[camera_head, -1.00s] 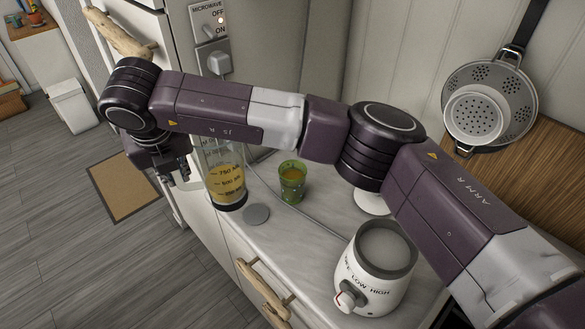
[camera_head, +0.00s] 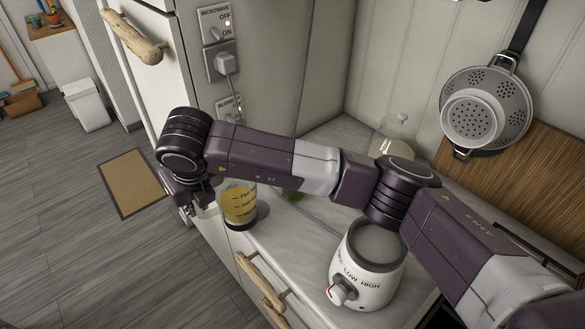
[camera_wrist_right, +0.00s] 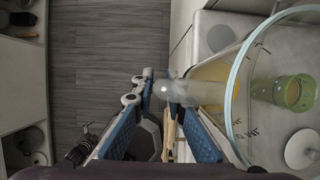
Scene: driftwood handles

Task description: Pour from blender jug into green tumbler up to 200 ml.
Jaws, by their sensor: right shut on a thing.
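The clear blender jug (camera_head: 240,203) holds yellow-orange liquid and has dark volume marks. My right gripper (camera_head: 190,208) is shut on its handle. In the right wrist view the jug's rim and wall (camera_wrist_right: 234,85) fill the right side, and the blue-padded fingers (camera_wrist_right: 165,125) stand either side of the handle. The green tumbler (camera_head: 292,195) is on the counter right of the jug, mostly hidden by my right arm. In the right wrist view it shows through the clear jug (camera_wrist_right: 290,92). Its fill level cannot be read. A dark shape at the wrist view's left may be my left gripper (camera_wrist_right: 82,145).
A grey disc (camera_head: 263,213) lies on the counter by the jug. The white blender base (camera_head: 367,265) stands nearer right. A clear glass vessel (camera_head: 395,135) stands at the back. Driftwood handles (camera_head: 262,282) stick out from the drawer front. A cable crosses the counter.

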